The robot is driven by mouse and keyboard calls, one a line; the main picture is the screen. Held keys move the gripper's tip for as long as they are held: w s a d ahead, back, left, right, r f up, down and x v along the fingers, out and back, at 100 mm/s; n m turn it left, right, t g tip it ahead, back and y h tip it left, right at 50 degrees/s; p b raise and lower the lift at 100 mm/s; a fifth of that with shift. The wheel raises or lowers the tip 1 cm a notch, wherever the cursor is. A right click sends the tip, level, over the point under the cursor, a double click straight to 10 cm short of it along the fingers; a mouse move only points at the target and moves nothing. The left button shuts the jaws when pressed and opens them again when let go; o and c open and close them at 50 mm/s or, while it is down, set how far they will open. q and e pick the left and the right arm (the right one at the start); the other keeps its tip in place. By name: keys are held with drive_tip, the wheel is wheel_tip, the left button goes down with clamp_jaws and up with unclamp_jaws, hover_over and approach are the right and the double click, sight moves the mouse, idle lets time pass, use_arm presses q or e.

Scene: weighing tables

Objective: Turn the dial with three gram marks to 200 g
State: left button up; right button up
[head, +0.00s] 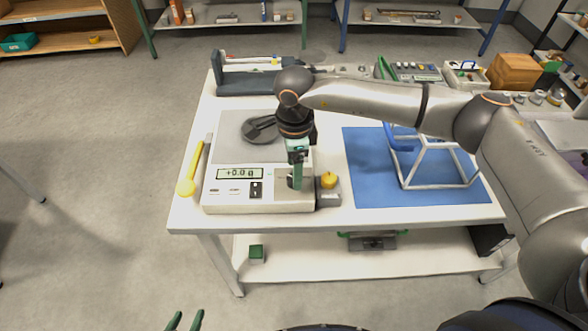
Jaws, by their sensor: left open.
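A white weighing scale (228,200) stands on the left of the table, with its display (240,173) reading about +0.00. My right gripper (296,182) points down at the scale's front right corner. Its green fingers are seen nearly edge-on, so I cannot tell how far apart they are. A small dark part shows beside the fingertips; most of it is hidden. I cannot make out a dial with three gram marks there. My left gripper (185,321) shows only as two green fingertips at the bottom edge, apart and empty, well in front of the table.
A yellow knob-like piece (328,180) on a grey block stands just right of the scale. A yellow-handled tool (190,177) lies left of it. A blue mat (375,190) bears a white frame (440,172). Boxes line the table's back. A low shelf (310,265) lies underneath.

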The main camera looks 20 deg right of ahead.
drive_tip(key=shift+f, duration=1.05)
clamp_jaws()
